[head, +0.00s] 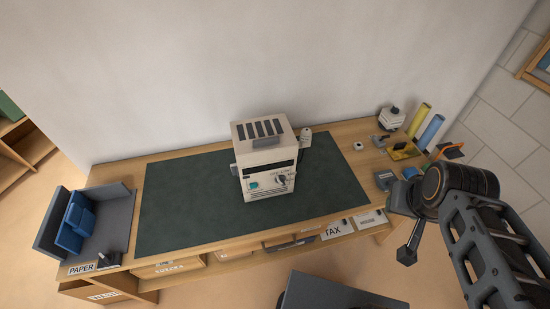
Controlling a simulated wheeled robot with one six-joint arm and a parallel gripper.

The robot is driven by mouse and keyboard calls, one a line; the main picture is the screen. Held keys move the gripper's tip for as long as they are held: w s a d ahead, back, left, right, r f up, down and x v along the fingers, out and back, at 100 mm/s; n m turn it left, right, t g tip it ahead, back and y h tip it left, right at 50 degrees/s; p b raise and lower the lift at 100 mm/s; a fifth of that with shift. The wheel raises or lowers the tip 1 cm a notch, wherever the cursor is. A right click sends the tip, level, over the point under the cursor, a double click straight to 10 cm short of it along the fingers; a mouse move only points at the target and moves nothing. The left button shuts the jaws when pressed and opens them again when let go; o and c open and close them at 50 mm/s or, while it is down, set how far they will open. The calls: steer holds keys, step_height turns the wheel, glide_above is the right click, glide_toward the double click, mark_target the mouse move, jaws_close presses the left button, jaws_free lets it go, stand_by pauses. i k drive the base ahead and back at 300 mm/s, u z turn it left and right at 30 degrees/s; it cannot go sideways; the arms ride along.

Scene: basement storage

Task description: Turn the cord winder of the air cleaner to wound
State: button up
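A cream box-shaped appliance (266,160), which I take to be the air cleaner, stands upright on the dark green mat (185,205). It has dark slots on top, a teal button (254,186) and a round dial (281,180) on its front. A small pale part (305,138) shows at its right side. Which part is the cord winder, and how it is set, I cannot tell. My gripper (407,254) hangs at the lower right, past the bench's front edge and well apart from the appliance. Its fingers are too small to read.
The wooden bench (118,172) holds a grey tray with blue items (78,222) at left. At right are yellow and blue cylinders (432,130), a white container (391,117) and several small items. Labelled drawers lie below. The mat around the appliance is clear.

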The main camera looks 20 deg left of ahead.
mark_target(234, 167)
steer(key=z, duration=0.45)
steer(key=k, duration=0.8)
steer(key=u, duration=1.55)
steer(key=i, duration=1)
steer(key=z, duration=0.05)
steer(key=k, duration=1)
steer(key=u, duration=1.45)
steer(key=i, duration=1)
steer(key=z, duration=1.2)
